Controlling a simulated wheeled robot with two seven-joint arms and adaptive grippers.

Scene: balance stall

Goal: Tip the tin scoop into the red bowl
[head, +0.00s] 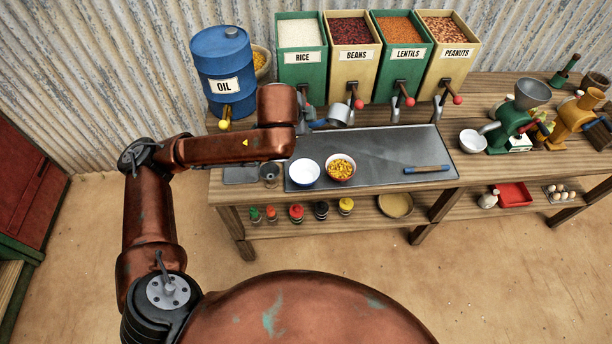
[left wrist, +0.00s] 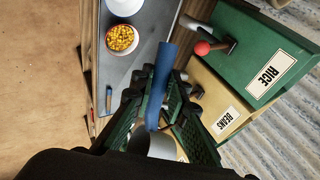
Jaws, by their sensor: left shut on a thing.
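The tin scoop (head: 340,114) has a grey metal cup and a blue handle. It is in the air below the bean dispenser's spout. In the left wrist view its cup (left wrist: 156,144) is low in the middle, partly cut off by my wrist. The red bowl (head: 341,178) stands on the grey counter mat, holding yellow pieces. It also shows in the left wrist view (left wrist: 107,45), apart from the scoop. My right gripper is out of view.
A white bowl (head: 305,173) stands left of the red bowl, and a blue-handled tool (head: 427,169) lies to the right. Rice (head: 302,62) and bean (head: 349,64) dispensers stand behind. The blue oil drum (head: 222,68) is at left. The mat (head: 390,155) between is clear.

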